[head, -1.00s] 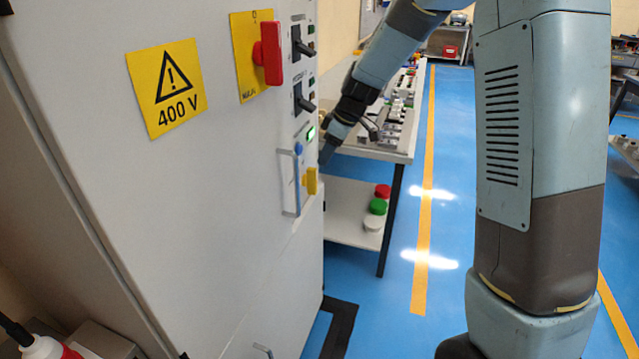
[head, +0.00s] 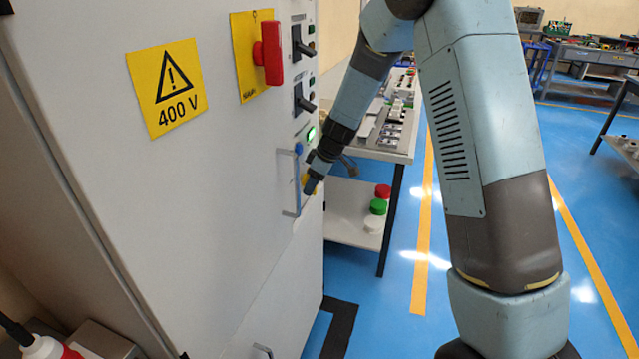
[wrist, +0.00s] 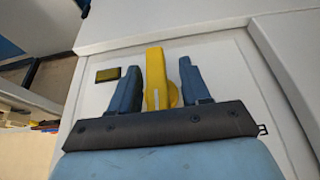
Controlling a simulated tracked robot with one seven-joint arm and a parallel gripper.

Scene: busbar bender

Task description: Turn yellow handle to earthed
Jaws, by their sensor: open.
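The yellow handle (wrist: 156,78) is on a light panel in the wrist view. It stands between the two blue fingers of my gripper (wrist: 160,88). The fingers are open, one on each side, with a small gap visible beside the handle. In the head view my gripper (head: 312,184) is at the cabinet front and covers most of the yellow handle (head: 306,181); only a yellow edge shows. Whether the fingers touch the handle cannot be told.
A red rotary switch (head: 270,53) and black knobs (head: 304,100) are above. A bench (head: 385,150) with parts stands behind. A small dark yellow label (wrist: 107,74) is beside the handle.

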